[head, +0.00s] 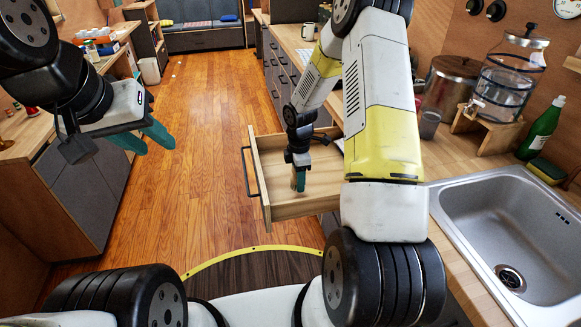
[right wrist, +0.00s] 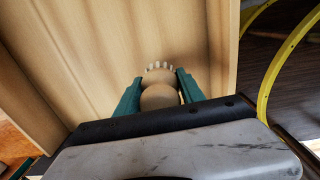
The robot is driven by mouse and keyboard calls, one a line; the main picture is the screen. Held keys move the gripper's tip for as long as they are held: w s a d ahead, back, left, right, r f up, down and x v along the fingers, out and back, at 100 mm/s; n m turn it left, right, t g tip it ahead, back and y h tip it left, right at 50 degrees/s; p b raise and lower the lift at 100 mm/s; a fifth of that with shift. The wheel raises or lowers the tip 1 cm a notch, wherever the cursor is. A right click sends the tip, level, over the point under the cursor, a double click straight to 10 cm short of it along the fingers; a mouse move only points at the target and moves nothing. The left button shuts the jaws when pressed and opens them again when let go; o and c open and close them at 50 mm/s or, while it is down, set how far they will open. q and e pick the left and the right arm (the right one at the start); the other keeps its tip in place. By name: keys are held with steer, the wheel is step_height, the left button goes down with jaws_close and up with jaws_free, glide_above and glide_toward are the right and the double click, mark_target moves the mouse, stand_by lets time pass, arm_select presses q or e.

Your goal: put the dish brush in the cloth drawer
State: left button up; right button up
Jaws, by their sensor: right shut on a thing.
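The cloth drawer (head: 308,207) is pulled out from the counter on the right, a light wood box with a dark bar handle. My right gripper (head: 298,182) points down inside the drawer's outline in the head view. In the right wrist view, my right gripper (right wrist: 159,88) is shut on the dish brush (right wrist: 160,95), which has a round wooden head and pale bristles. The drawer's wooden inside (right wrist: 90,50) fills much of that view. Whether the brush touches the drawer floor, I cannot tell. My left gripper (head: 146,139) is open and empty over the aisle at left.
A steel sink (head: 515,235), a green bottle (head: 541,128), a sponge (head: 547,170) and a glass dispenser (head: 508,80) are on the right counter. A wooden counter with grey doors (head: 75,190) stands at left. The floor between is clear.

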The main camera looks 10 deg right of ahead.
steer(key=shift+f, duration=1.45)
steer(key=shift+f, duration=0.1)
steer(key=o, duration=1.4)
step_height(320, 180, up, 12)
steer(key=s+r+m+t, duration=0.1)
steer(key=s+r+m, duration=0.3)
steer(key=r, duration=0.5)
steer(key=s+r+m+t, duration=0.2)
steer(key=s+r+m, duration=0.15)
steer(key=r, duration=0.55)
steer(key=s+a+r+m+t+y, duration=0.1)
steer(key=s+r+m, duration=0.3)
steer(key=s, duration=0.4)
steer(key=s+a+r+m+t+y, duration=0.1)
steer(key=s+r+m+t, duration=0.1)
steer(key=s+r+m, duration=0.3)
steer(key=s+m, duration=0.1)
steer(key=s, duration=0.3)
steer(key=shift+a, duration=0.2)
